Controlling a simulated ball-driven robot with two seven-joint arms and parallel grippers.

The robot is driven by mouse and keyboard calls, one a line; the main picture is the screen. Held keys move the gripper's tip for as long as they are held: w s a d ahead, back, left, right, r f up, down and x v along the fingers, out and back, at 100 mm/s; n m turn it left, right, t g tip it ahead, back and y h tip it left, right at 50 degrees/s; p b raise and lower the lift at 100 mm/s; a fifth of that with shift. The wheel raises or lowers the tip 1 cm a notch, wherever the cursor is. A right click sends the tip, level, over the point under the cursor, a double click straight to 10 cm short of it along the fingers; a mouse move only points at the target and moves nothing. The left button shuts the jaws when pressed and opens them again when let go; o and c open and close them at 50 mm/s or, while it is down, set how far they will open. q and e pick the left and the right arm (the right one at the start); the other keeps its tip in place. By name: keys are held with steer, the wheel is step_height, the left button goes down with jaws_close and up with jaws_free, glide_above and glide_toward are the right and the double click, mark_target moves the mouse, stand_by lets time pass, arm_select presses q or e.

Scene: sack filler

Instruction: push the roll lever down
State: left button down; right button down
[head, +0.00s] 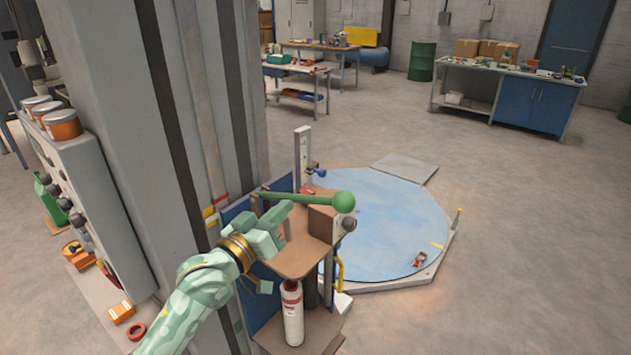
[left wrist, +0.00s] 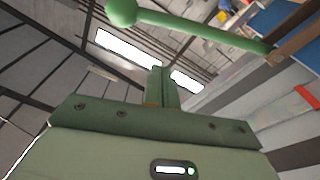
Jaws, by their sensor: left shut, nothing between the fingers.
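The roll lever (head: 300,199) is a green bar with a round green knob (head: 343,202) at its right end. It runs roughly level above a brown shelf on the machine by the grey column. My left gripper (head: 279,221) is shut and empty, just below and in front of the lever's bar in the head view. In the left wrist view the lever (left wrist: 200,32) crosses the top of the picture, beyond the shut fingers (left wrist: 162,85). I see a gap there between fingers and lever. My right gripper is not in view.
The brown shelf (head: 290,262) carries a brown box (head: 322,224) under the knob. A white and red bottle (head: 292,315) stands below. The thick grey column (head: 165,120) is close on the left. A blue round platform (head: 390,225) lies behind, with open floor around it.

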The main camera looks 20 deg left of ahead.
arm_select(q)
steer(key=shift+s+d+r, duration=0.1)
steer(key=shift+r, duration=0.65)
steer(key=r, duration=0.1)
glide_above(297, 200)
steer(key=s+d, duration=0.2)
steer(key=d, duration=0.2)
steer(key=f, duration=0.2)
steer(key=s+f, duration=0.1)
steer(key=shift+d+f+p, duration=0.25)
steer(key=shift+d+p, duration=0.15)
steer(key=shift+w, duration=0.1)
